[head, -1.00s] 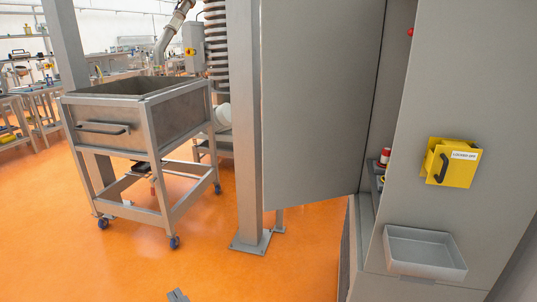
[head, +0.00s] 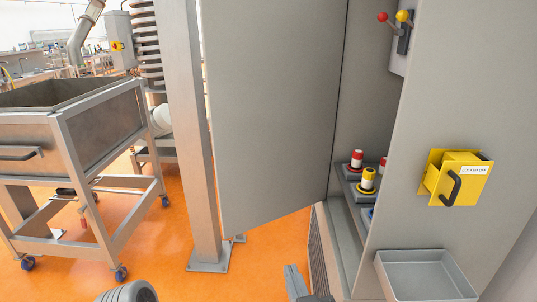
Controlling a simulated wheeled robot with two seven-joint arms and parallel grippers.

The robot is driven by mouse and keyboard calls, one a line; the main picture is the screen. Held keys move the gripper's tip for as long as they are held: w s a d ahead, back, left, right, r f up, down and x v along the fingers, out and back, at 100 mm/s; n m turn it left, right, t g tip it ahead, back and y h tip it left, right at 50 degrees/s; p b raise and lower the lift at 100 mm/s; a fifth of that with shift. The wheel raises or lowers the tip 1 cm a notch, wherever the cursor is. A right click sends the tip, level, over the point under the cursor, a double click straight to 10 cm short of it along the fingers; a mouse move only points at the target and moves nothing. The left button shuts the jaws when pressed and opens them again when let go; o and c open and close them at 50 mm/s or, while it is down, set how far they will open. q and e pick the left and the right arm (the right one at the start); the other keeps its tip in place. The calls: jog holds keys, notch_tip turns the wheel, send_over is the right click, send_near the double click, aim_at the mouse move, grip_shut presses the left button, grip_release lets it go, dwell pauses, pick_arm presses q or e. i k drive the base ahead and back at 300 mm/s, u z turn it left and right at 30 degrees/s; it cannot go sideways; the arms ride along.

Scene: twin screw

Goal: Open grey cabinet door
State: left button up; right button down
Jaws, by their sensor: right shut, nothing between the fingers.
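The grey cabinet door (head: 275,110) stands swung open at the left of the cabinet. The grey cabinet (head: 415,190) shows its inside between the door and its right side wall. My right gripper (head: 291,270) is at the bottom of the head view, below the door's lower edge, shut and empty. It looks apart from the door. A dark rounded part of my own arm (head: 128,292) shows at the bottom left. My left gripper is not in view.
Inside the cabinet are red-topped and yellow-topped items (head: 367,182) and two ball-ended levers (head: 403,17). A yellow lockout box (head: 455,180) and a grey tray (head: 425,275) are on its side. A post (head: 200,140) and a wheeled metal cart (head: 85,135) stand left.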

aim_at(273, 68)
jog(key=u, duration=0.15)
jog(key=i, duration=1)
jog(key=u, duration=0.45)
